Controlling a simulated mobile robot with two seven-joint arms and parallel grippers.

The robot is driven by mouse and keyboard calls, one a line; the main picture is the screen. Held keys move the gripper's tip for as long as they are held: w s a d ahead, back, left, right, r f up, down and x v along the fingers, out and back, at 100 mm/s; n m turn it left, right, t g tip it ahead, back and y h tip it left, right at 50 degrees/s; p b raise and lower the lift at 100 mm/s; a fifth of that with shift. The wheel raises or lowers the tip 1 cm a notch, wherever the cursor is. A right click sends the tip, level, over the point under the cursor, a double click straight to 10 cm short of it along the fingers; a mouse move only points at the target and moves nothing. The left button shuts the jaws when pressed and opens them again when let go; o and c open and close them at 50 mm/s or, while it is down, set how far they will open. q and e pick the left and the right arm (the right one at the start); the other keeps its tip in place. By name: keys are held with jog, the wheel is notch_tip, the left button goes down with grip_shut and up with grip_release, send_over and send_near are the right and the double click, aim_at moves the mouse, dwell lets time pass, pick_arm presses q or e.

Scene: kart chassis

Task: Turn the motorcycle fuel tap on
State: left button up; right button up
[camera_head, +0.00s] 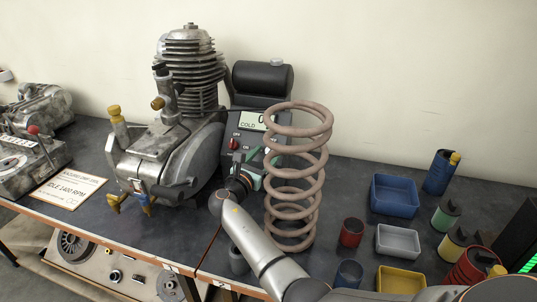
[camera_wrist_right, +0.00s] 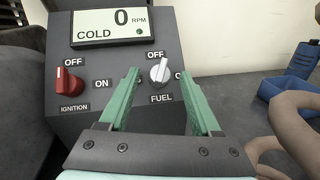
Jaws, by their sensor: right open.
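The fuel tap (camera_wrist_right: 160,71) is a silver knob on a dark control box (camera_head: 239,131), labelled FUEL below and OFF above. Its grip stands near upright, leaning slightly right, toward OFF. An ON label to its right is partly hidden by a finger. My right gripper (camera_wrist_right: 159,80) is open, with its green fingers on either side of the tap in the wrist view. I cannot tell whether they touch it. In the head view the right gripper (camera_head: 263,163) is at the front of the box, partly behind the coil spring. My left gripper is not in view.
The red ignition knob (camera_wrist_right: 68,82) points up to OFF; the display (camera_wrist_right: 110,25) reads COLD, 0 RPM. A large coil spring (camera_head: 296,203) stands close right of my gripper. The engine (camera_head: 172,150) is left. Bins, including a blue one (camera_head: 394,195), and bottles stand right.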

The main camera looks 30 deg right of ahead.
dwell(0.3)
grip_shut()
dwell(0.4)
